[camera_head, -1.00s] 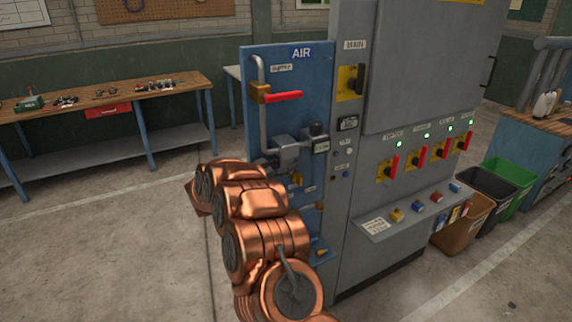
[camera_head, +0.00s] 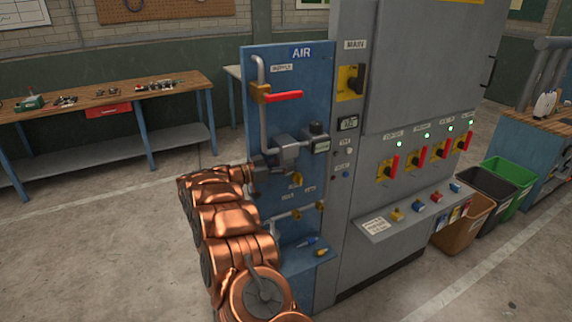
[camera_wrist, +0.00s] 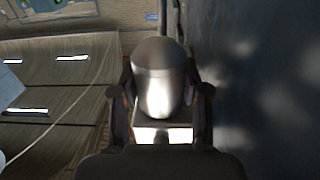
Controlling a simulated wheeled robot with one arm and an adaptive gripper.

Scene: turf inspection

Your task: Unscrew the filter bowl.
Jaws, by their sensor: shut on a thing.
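The blue air panel (camera_head: 292,100) carries a grey filter unit (camera_head: 288,146) at mid height, on the pipe below the red supply lever (camera_head: 284,96). My gripper (camera_head: 264,166) is at the lower left of this unit, where the bowl is mostly hidden by the fingers and wrist. In the wrist view, a smooth silver, round-ended filter bowl (camera_wrist: 160,80) sits between the two dark fingers of my gripper (camera_wrist: 162,92). The fingers are shut on it from both sides.
A small shelf (camera_head: 312,262) with a blue item and a yellow item sits low on the panel. The grey main cabinet (camera_head: 415,60) with switches stands to the right. A wooden bench (camera_head: 100,95) is behind on the left, with clear floor before it.

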